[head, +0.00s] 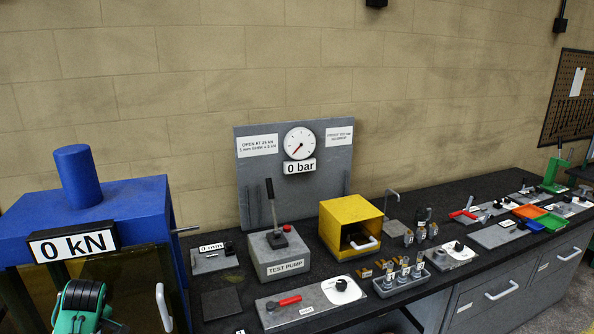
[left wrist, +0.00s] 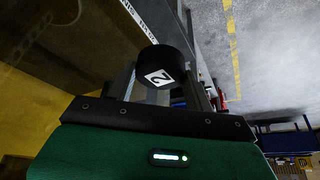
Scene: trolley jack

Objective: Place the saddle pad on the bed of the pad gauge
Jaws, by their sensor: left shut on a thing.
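The saddle pad (left wrist: 164,60) looks like a short black round piece with a white label marked 2. It shows in the left wrist view between the grey fingers of my left gripper (left wrist: 165,80), which is shut on it. In the head view only part of my left arm shows at the bottom left; the fingertips and pad cannot be made out. The pad gauge (head: 213,264) is a grey plate with a 0 mm display (head: 211,247) and a small black part, left of the test pump. My left gripper is apart from it. My right gripper is not in view.
A blue press (head: 140,215) with a 0 kN display stands at the left. The test pump (head: 284,262) with its upright lever and a yellow box (head: 350,210) stand right of the gauge. A dark square plate (head: 221,304) lies in front of the gauge.

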